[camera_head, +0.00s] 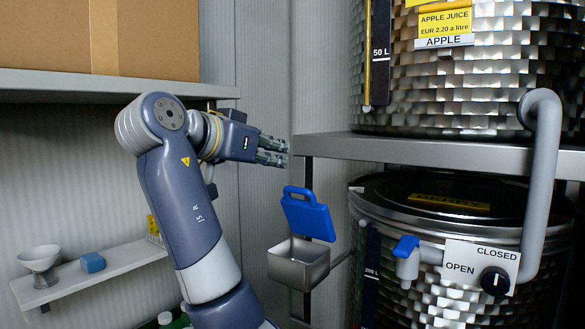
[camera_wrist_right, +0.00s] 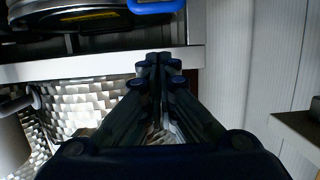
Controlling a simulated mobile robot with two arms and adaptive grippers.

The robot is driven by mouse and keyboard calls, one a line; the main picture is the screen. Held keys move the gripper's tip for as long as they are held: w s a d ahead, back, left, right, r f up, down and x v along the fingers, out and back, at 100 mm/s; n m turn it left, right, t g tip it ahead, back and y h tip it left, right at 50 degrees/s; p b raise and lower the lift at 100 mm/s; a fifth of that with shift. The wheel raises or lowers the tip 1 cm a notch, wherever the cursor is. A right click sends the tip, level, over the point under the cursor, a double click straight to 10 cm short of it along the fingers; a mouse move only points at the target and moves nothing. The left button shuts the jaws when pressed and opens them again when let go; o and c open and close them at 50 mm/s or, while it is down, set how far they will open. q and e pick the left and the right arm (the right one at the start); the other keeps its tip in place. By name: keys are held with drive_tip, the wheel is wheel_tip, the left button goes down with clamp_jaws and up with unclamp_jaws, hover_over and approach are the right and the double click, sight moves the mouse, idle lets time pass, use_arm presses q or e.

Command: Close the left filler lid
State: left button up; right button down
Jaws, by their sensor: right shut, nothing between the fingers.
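The filler lid (camera_head: 307,215) is a blue plate with a handle slot at its top. It stands tilted up at the back edge of a small open steel filler box (camera_head: 298,265). My right gripper (camera_head: 286,151) is shut and empty, pointing right, above the lid and apart from it. In the right wrist view its closed fingers (camera_wrist_right: 158,64) show in the middle, and a blue edge at the top (camera_wrist_right: 155,5) appears to be part of the lid. My left gripper is in neither view.
A grey shelf edge (camera_head: 430,152) lies right of my gripper, under a steel apple juice tank (camera_head: 480,90). A lower tank (camera_head: 450,205) has a blue tap handle (camera_head: 405,246) and an OPEN/CLOSED dial (camera_head: 495,281). A wall shelf (camera_head: 110,266) is left. A cardboard box (camera_head: 145,35) sits upper left.

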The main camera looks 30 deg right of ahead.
drive_tip(key=p, duration=0.6)
hover_over(296, 188)
drive_tip(key=w+d, duration=0.1)
drive_tip(key=d, duration=0.2)
wheel_tip(296, 188, down, 2)
drive_tip(key=shift+w+f, duration=0.1)
drive_tip(key=shift+f, duration=0.15)
drive_tip(key=a+f, duration=0.1)
drive_tip(key=a+f+p, duration=0.1)
drive_tip(key=shift+s+a, duration=0.3)
drive_tip(key=shift+s, duration=0.1)
drive_tip(key=shift+s+a+f, duration=0.15)
drive_tip(key=shift+a+f, duration=0.15)
drive_tip(key=shift+d, duration=0.1)
drive_tip(key=shift+f, duration=0.1)
